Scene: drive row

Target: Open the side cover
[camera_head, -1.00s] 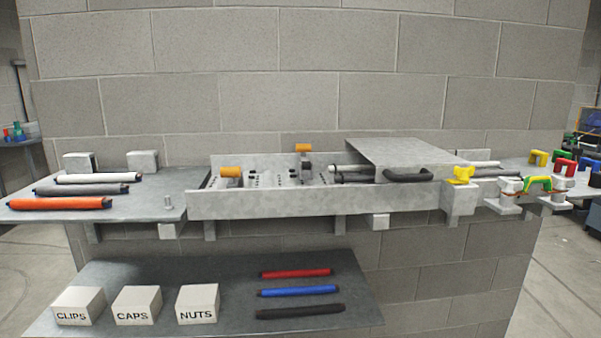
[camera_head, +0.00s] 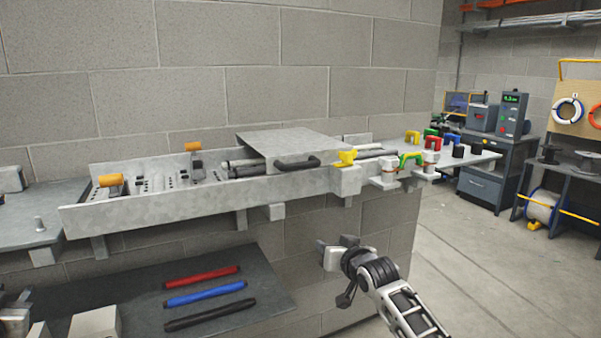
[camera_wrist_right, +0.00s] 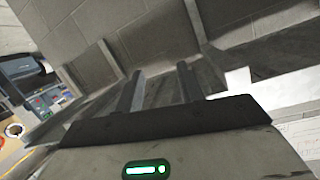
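A grey metal cover (camera_head: 288,145) with a black bar handle (camera_head: 297,163) sits over the right part of a long grey trough (camera_head: 190,214) on the block wall. It appears closed down over the trough. A yellow knob (camera_head: 346,158) stands on a bracket right of the handle. My right gripper (camera_head: 334,254) is in front of the wall, below and apart from the trough. Its two fingers (camera_wrist_right: 160,88) stand apart with nothing between them. Part of my left gripper (camera_head: 15,316) shows at the lower left edge; its fingers are not clear.
Orange-topped clamps (camera_head: 111,180) stand in the trough's left part. Red, blue and black rods (camera_head: 205,287) lie on the lower shelf (camera_head: 262,262). Coloured clips (camera_head: 411,159) sit at the right end.

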